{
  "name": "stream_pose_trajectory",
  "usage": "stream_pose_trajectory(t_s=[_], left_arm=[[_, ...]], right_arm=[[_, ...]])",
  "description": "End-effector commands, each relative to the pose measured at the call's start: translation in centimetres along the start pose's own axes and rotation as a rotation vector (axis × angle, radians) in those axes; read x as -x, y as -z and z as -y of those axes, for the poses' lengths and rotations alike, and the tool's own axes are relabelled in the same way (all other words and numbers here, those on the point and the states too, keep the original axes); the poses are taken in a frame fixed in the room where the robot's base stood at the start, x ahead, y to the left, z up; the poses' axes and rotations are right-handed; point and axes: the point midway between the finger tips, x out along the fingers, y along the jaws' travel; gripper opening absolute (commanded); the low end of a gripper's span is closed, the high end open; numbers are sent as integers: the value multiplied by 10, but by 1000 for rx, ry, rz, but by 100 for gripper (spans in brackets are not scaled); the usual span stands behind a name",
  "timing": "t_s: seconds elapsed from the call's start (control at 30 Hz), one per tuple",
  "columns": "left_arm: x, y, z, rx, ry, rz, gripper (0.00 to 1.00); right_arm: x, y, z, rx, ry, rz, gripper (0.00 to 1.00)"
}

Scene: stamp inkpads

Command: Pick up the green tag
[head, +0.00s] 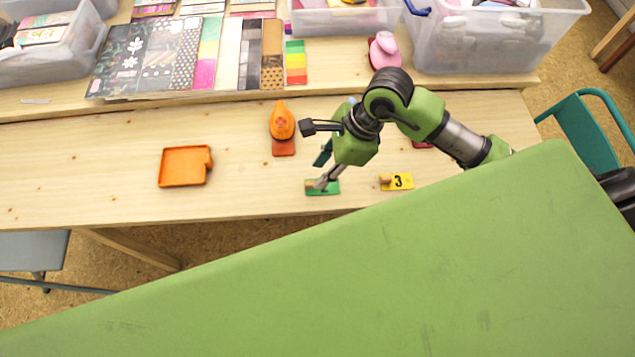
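The green tag (328,190) lies flat near the front edge of the wooden table. A small tan knob shows at its left end. My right gripper (322,182) comes down from above and its fingertips are at the tag, beside or around the knob. The fingers overlap the tag in this view, so I cannot tell whether they are open or closed on it. The tag looks to be resting on the table. My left gripper is not in view.
A yellow tag marked 3 (401,181) lies to the right. An orange stamp (282,122) stands behind, on the left, and an orange tray (184,167) lies further left. Clear bins (490,42) and patterned sheets (150,60) fill the raised back shelf. Bare table lies between the tray and the stamp.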

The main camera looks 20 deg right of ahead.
Motion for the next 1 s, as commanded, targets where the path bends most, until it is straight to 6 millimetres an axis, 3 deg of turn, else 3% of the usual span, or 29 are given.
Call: stream_pose_trajectory(t_s=[0.3,0.6,0.73,1.0], left_arm=[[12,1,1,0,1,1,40],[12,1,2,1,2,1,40],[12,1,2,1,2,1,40],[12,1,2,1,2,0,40]], right_arm=[[-43,0,-3,-4,-4,1,28],[-49,1,-2,-1,-1,0,28],[-49,0,-2,-1,-1,0,0],[-48,0,-2,-1,-1,0,0]])
